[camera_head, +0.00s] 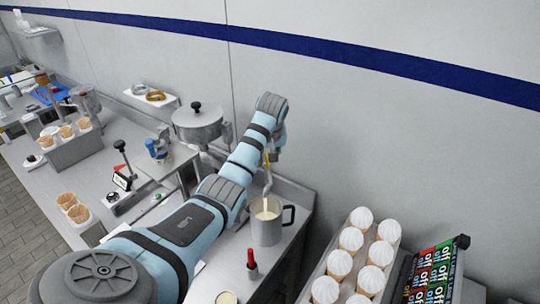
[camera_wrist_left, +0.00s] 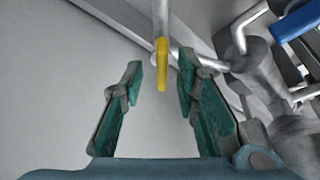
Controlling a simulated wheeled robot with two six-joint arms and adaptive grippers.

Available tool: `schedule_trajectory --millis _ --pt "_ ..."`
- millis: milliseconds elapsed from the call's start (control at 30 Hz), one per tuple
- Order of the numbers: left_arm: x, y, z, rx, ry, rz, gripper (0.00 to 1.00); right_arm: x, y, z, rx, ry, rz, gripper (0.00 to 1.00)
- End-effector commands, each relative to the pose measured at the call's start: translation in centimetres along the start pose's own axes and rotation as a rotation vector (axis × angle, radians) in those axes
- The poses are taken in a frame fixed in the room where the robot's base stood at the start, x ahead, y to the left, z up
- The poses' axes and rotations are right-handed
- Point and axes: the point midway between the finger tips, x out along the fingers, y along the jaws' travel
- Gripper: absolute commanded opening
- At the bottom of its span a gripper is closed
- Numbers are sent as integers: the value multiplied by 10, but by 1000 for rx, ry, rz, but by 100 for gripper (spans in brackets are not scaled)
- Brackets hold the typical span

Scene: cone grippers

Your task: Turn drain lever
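The drain lever (camera_wrist_left: 162,62) has a yellow tip on a grey metal rod. In the wrist view it comes in from the top, and its yellow end lies between the fingertips of my left gripper (camera_wrist_left: 160,70). The teal-padded fingers are open, with a gap on either side of the lever. In the head view a small yellow strip of the lever (camera_head: 266,158) shows beside my left wrist; the fingers are mostly hidden there. A metal pitcher (camera_head: 265,232) with pale contents stands below. My right gripper is in neither view.
A lidded metal pot (camera_head: 198,124) stands behind my left arm. A tray of white-topped cones (camera_head: 350,240) and a board of on/off labels (camera_head: 432,272) are at the right. A red-tipped bottle (camera_head: 251,262) stands on the counter in front. The wall is close behind.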

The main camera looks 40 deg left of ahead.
Motion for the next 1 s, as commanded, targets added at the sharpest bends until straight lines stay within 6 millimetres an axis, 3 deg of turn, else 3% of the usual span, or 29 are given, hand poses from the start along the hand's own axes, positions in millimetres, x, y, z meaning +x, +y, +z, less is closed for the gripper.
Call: schedule_trajectory --millis 67,233,667,1000 --pt "0 0 0 0 0 0 27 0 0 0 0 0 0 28" --pt "0 0 0 0 0 0 0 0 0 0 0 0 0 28" --pt "0 0 0 33 0 14 0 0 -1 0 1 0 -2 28" --pt "0 -2 -1 217 2 90 0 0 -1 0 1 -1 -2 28"
